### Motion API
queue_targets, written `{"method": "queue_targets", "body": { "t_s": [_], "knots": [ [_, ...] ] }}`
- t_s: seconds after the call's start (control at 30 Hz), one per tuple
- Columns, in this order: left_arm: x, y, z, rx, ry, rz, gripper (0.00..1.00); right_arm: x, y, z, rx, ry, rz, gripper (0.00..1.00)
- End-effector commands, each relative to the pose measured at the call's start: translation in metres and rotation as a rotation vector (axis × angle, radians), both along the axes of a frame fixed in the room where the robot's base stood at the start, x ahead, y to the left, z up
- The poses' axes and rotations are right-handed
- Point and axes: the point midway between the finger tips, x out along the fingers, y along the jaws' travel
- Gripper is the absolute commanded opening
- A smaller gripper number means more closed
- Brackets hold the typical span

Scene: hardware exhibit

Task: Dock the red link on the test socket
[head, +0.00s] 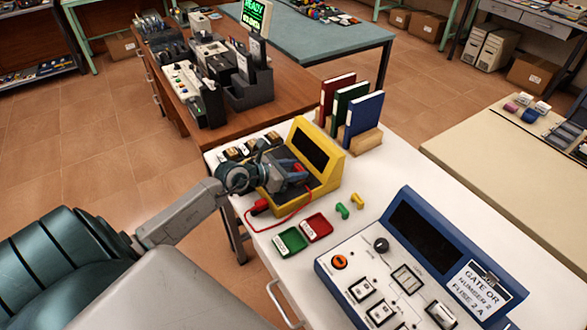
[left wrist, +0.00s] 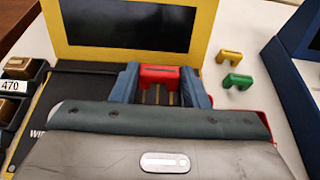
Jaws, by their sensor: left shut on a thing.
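My left gripper (head: 292,174) is over the black deck of the yellow tester (head: 330,167). In the left wrist view its two blue-grey fingers (left wrist: 159,84) are shut on the red link (left wrist: 158,75), one on each side. Thin brass-coloured upright parts (left wrist: 151,95) show just below the link, between the fingers; they look like part of the test socket. I cannot tell whether the link touches or sits on them. The gripper body hides the near part of the deck. My right gripper is in neither view.
A yellow link (head: 357,200) and a green link (head: 342,210) lie right of the tester. Red (head: 316,227) and green (head: 290,241) trays stand in front, near a red cable. A blue console (head: 420,265) fills the bench's right side. Binders (head: 362,117) stand behind.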

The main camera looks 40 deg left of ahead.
Motion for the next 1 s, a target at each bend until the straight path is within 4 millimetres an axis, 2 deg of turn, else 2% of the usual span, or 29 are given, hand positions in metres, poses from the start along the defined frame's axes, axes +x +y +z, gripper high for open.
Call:
{"method": "queue_targets", "body": {
  "t_s": [1.0],
  "knots": [
    [-0.0052,0.0017,0.0006,0.000,0.000,0.000,0.19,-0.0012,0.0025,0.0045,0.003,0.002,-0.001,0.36]
  ]
}}
